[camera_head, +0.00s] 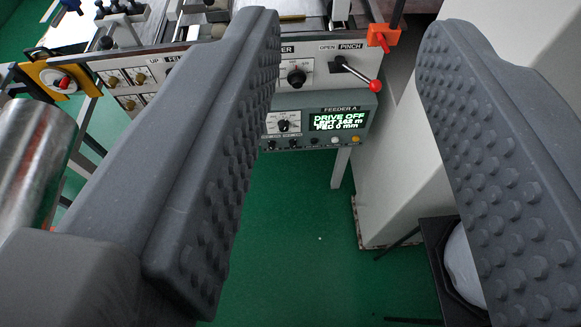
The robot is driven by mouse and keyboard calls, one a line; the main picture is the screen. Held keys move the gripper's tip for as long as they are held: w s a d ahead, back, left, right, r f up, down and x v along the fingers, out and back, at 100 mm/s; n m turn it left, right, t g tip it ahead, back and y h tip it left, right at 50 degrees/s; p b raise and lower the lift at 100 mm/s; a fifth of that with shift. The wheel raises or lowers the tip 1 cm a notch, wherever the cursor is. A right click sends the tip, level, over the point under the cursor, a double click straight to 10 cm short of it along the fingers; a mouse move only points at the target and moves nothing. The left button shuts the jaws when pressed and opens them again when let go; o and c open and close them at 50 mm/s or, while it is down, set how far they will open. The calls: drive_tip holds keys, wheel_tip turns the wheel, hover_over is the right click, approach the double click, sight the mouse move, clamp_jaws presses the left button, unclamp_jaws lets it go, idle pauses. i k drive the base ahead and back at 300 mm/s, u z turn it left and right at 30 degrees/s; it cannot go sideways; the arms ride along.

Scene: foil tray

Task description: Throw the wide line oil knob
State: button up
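My gripper (352,35) is open and empty, its two dark grey studded fingers wide apart on the left and right. Between them, farther off, is a pale control panel (315,62) with a black round knob (296,74); its label is partly covered by the left finger, ending in "ER". I cannot tell whether this is the oil knob. Several brass-coloured knobs (113,80) show on the panel left of the left finger, beside a label starting "UP". No label reading "oil" is legible. The left finger hides the middle of the panel.
A lever with a red ball (375,86) juts from the panel by "OPEN PINCH". Below is the grey Feeder A box (345,103), its screen reading "DRIVE OFF", with a small knob (284,125). A cream housing (400,150) stands right. Green floor (300,220) below is clear.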

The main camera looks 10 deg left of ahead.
sight(293, 143)
drive_tip(key=k, duration=1.3)
drive_tip(key=u, duration=0.75)
drive_tip(key=i, duration=1.85)
drive_tip(key=z, duration=1.55)
